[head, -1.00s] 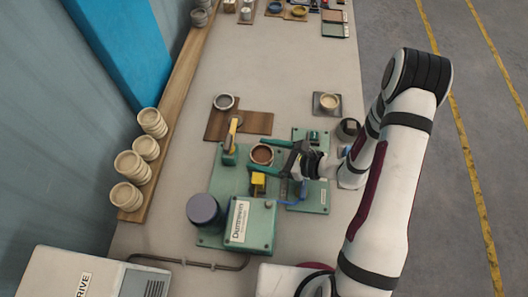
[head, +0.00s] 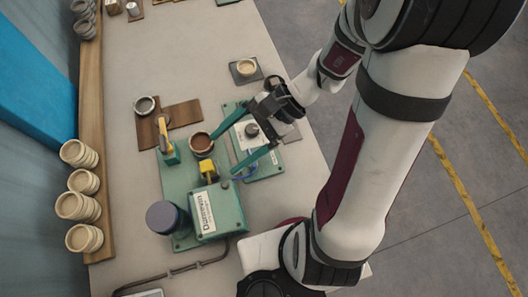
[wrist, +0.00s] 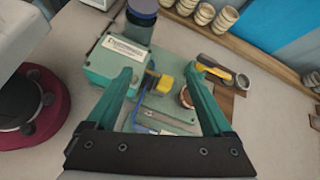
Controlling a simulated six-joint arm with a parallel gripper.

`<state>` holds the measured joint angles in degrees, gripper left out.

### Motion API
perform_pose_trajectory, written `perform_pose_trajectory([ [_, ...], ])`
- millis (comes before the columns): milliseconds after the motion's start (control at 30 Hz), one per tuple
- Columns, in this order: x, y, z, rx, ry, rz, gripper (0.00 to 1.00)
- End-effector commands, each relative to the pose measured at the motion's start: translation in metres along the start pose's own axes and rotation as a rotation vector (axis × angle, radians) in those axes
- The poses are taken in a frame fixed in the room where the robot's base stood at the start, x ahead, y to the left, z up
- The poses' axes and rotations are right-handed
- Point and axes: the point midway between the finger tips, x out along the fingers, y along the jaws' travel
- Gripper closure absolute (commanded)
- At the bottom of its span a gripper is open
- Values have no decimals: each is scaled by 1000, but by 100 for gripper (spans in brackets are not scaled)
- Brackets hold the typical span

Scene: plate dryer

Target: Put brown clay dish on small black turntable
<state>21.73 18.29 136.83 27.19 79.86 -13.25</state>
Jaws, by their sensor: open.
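The brown clay dish (head: 202,143) sits upright at the green machine, between the yellow-handled part and the yellow block. In the wrist view the dish (wrist: 186,98) shows just inside the right finger, partly covered by it. My gripper (head: 227,156) is open and empty, its green fingers spread above the machine and pointing left, with one tip close to the dish. In the wrist view my gripper (wrist: 160,78) frames the yellow block. A small dark round piece (head: 251,129) shows between the fingers on a green unit; I cannot tell whether it is the black turntable.
The green machine (head: 218,208) carries a yellow block (head: 208,168) and a dark cylinder (head: 163,217). A grey bowl (head: 145,105) is on brown boards. A cream dish (head: 246,68) stands on a dark square. Stacked cream bowls (head: 78,206) line the left shelf.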

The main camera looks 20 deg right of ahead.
Motion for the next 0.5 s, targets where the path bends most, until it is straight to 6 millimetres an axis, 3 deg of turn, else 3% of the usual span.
perform_pose_trajectory([
  [33, -6, 16, 23, -140, 88, 99, 14],
  [100, -16, 44, 43, -315, 227, 236, 14],
  [200, -36, 74, 52, -514, 424, 367, 14],
  [333, -56, 91, 52, -657, 596, 439, 14],
  [500, -63, 95, 51, -691, 647, 457, 14],
])
